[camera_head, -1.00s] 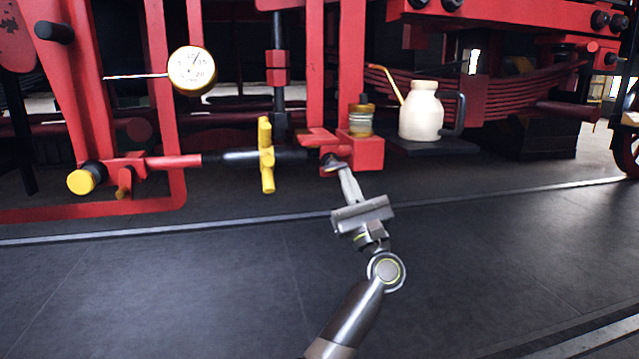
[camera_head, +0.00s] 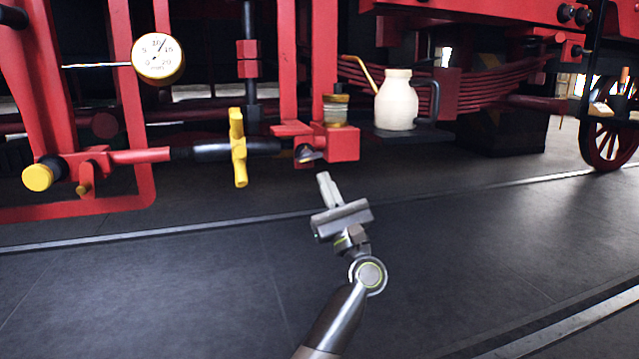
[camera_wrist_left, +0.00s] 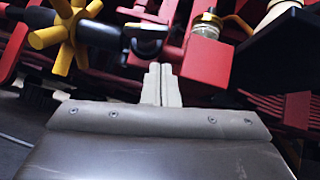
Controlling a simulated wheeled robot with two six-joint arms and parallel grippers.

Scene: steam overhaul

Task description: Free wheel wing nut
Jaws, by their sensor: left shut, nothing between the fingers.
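A yellow winged wheel (camera_head: 238,147) sits on a dark horizontal shaft; it also shows in the left wrist view (camera_wrist_left: 68,35). Right of it, a small dark metal piece (camera_head: 308,154) with a shiny edge is at the red block (camera_head: 342,145); it shows as a dark looped part in the left wrist view (camera_wrist_left: 147,42). I cannot tell for sure which of these is the wing nut. My left gripper (camera_head: 323,176) is shut and empty, just below and right of the metal piece, apart from it. In the left wrist view its fingers (camera_wrist_left: 160,72) are together. My right gripper is not in view.
A brass-ringed glass cup (camera_head: 335,110) stands on the red block. A cream oil can (camera_head: 397,100) sits on a dark shelf to the right. A pressure gauge (camera_head: 158,58) and yellow cap (camera_head: 38,178) are at left. The dark floor in front is clear.

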